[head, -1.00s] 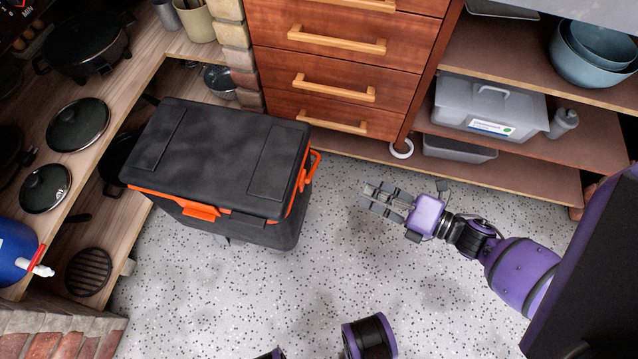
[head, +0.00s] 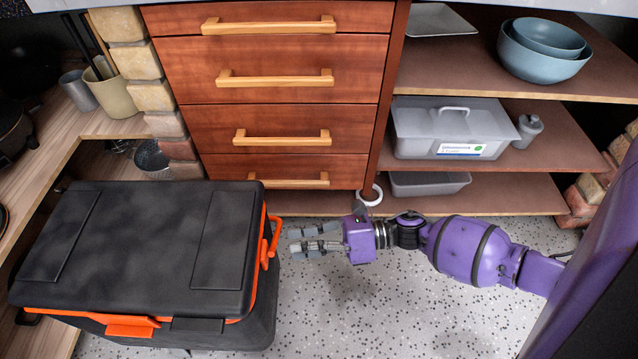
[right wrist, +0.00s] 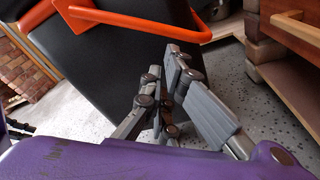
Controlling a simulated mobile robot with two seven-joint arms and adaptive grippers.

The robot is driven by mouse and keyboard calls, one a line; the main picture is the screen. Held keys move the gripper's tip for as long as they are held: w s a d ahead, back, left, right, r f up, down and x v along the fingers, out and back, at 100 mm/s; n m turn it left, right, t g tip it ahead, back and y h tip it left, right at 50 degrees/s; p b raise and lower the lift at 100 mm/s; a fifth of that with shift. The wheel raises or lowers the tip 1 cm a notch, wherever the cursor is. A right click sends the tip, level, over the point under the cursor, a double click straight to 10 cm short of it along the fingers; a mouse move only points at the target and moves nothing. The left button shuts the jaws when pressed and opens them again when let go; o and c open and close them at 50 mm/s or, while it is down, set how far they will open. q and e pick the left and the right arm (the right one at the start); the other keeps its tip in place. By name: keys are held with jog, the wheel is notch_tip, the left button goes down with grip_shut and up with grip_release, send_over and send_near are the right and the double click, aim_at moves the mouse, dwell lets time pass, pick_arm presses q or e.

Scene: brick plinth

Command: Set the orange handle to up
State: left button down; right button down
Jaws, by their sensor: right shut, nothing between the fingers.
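The orange handle (head: 273,243) is a bar on the right side of a black cooler box (head: 140,240), just below lid level. It juts out from the side wall. In the right wrist view the orange handle (right wrist: 140,23) crosses the top, with its bent end at the right. My right gripper (head: 296,241) is shut and empty, just right of the handle with a small gap in the head view. In the right wrist view its grey fingers (right wrist: 164,65) point toward the box, below the bar. My left gripper is not in view.
A wooden drawer unit (head: 280,98) stands behind the box. Shelves (head: 555,155) with a grey lidded container (head: 420,130) and blue bowls (head: 540,65) are at the right. Speckled floor (head: 400,310) is open in front. An orange latch (head: 130,328) is on the box front.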

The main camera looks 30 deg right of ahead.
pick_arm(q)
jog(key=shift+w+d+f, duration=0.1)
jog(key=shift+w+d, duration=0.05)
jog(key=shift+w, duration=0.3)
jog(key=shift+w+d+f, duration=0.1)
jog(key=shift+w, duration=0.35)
pick_arm(e)
jog(key=x, duration=0.2)
jog(key=shift+w+a, duration=0.1)
jog(key=shift+a, duration=0.2)
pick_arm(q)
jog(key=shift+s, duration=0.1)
